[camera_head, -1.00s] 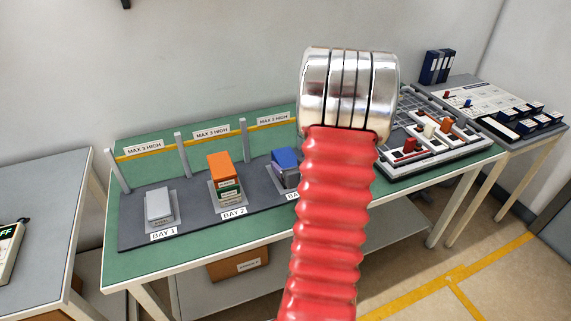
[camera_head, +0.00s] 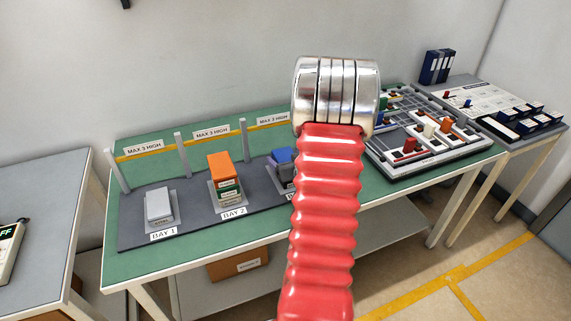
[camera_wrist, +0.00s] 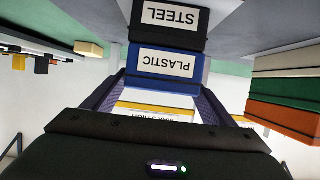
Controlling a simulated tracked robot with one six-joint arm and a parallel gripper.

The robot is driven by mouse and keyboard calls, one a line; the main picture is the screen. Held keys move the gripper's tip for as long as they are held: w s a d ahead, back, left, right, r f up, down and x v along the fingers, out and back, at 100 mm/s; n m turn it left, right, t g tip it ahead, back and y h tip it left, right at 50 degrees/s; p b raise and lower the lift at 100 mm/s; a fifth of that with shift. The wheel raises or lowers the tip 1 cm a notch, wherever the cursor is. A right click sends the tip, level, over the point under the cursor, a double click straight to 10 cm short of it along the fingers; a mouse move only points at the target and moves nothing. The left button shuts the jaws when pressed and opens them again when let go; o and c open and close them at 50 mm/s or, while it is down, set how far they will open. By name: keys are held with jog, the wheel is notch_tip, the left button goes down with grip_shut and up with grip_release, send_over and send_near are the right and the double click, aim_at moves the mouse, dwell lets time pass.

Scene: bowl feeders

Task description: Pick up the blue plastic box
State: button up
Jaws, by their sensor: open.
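The blue plastic box (camera_wrist: 142,82) shows in the wrist view, upside down there, with a white PLASTIC label facing me. It rests on a dark box (camera_wrist: 135,35) labelled STEEL. In the head view the blue box (camera_head: 281,155) is in the third bay, partly hidden by my red arm. My gripper (camera_wrist: 165,84) is open, with one finger on each side of the view. The fingertips reach about the blue box's left and right edges; contact cannot be told. The gripper is hidden in the head view.
A stack with an orange box (camera_head: 220,166) on top stands in Bay 2, close beside in the wrist view (camera_wrist: 282,121). A grey box (camera_head: 159,205) is in Bay 1. Posts and a yellow MAX 3 HIGH rail (camera_head: 160,150) run behind. A parts tray (camera_head: 425,157) lies right.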

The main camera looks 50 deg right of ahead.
aim_at(286, 158)
jog(key=c, duration=1.3)
jog(key=shift+r, duration=5.05)
